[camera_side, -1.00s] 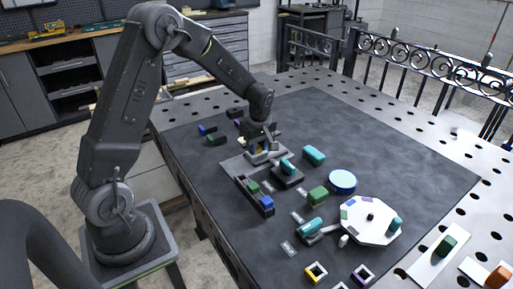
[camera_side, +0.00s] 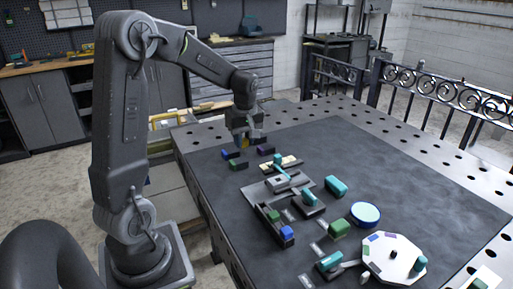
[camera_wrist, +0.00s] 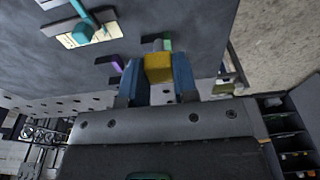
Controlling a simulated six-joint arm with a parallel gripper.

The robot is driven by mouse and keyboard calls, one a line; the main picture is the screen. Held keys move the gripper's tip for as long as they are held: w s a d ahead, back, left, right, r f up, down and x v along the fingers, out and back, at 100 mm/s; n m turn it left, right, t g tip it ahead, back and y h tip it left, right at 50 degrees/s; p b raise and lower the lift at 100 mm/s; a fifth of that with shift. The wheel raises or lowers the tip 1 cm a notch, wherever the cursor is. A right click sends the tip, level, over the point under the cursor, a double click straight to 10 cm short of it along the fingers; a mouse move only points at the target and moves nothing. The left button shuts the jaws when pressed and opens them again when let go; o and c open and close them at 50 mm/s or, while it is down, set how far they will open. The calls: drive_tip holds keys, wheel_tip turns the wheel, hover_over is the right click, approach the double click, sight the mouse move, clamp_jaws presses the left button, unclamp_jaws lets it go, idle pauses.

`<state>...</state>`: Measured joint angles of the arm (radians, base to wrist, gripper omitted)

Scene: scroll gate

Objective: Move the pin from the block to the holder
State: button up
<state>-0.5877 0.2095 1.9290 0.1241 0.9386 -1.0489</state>
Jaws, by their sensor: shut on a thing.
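My gripper (camera_side: 245,140) is shut on a yellow piece (camera_wrist: 158,68), which I take to be the pin, and holds it above the far left part of the dark mat. In the wrist view the yellow piece sits between the two bluish fingers, with a grey end beyond it. In the side view only a little of the yellow shows below the fingers. A grey block (camera_side: 279,183) stands on a flat grey plate, to the right of and nearer than my gripper. I cannot tell which part is the holder.
A cream plate with a teal lever (camera_wrist: 85,32) lies near the grey block. Small blue (camera_side: 230,154), green (camera_side: 238,165) and purple (camera_side: 265,150) pieces lie close to my gripper. A long dark tray (camera_side: 270,222) and a teal block (camera_side: 336,186) are nearer.

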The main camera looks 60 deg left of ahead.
drive_tip(key=shift+s+d+f+m+t, duration=0.2)
drive_tip(key=shift+d+f+m, duration=0.9)
drive_tip(key=shift+d, duration=1.3)
drive_tip(key=shift+s+d+f+m+t, duration=0.1)
drive_tip(key=shift+s+d+f+m, duration=0.2)
drive_tip(key=shift+d+f+m, duration=1.45)
drive_tip(key=shift+s+d+f+m+t, duration=0.2)
drive_tip(key=shift+d+f, duration=0.55)
drive_tip(key=shift+d, duration=2.3)
drive_tip(key=shift+f, duration=1.85)
drive_tip(key=o, duration=1.1)
drive_tip(key=shift+c, duration=0.2)
drive_tip(key=shift+o, duration=0.4)
drive_tip(key=o, duration=0.4)
drive_tip(key=shift+r, duration=0.1)
